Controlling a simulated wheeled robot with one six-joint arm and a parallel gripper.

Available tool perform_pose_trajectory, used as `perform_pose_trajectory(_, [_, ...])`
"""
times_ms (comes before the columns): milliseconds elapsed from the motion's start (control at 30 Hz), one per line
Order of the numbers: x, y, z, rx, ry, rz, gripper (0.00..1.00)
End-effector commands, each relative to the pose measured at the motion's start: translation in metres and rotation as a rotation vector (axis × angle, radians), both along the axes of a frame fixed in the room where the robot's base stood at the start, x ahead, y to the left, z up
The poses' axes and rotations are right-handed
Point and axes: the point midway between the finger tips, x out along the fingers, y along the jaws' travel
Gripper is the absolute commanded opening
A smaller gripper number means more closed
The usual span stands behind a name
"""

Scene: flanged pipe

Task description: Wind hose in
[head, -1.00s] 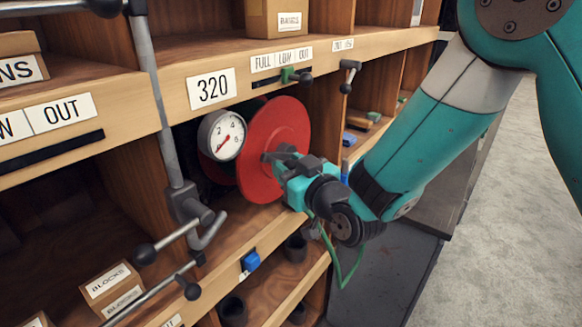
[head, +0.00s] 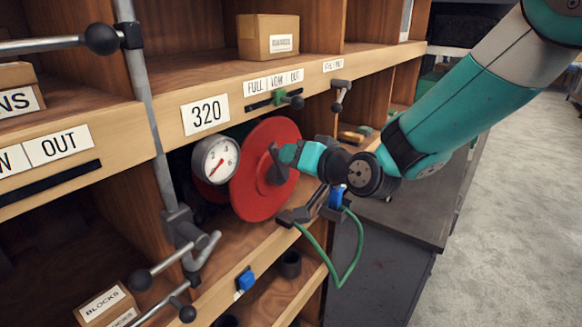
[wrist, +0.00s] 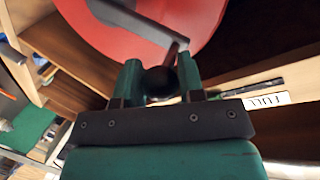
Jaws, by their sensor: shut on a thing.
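A red hose reel (head: 250,188) stands upright in the compartment under the 320 label, its flange facing me. A dark crank crosses its face. My gripper (head: 284,155) is in front of the reel, shut on the crank's knob. In the wrist view the dark round knob (wrist: 160,83) sits between my teal fingers, with the crank arm (wrist: 176,50) against the red disc. A green hose (head: 320,256) hangs in a loop off the shelf front, below my wrist. A dark nozzle-like end (head: 296,216) and a blue clip (head: 336,197) are beside it.
A pressure gauge (head: 215,160) is at the reel's left. A grey vertical pipe (head: 150,105) with ball-ended levers stands further left. A small lever (head: 341,92) hangs from the upper shelf edge near my wrist. Open floor (head: 510,210) lies at the right.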

Motion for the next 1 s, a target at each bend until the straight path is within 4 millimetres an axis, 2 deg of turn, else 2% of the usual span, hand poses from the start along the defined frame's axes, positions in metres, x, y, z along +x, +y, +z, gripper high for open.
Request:
perform_pose_trajectory(433, [0.022, -0.018, 0.009, 0.188, 0.238, -0.002, 0.0])
perform_pose_trajectory(1000, [0.028, -0.022, 0.009, 0.238, 0.305, -0.002, 0.0])
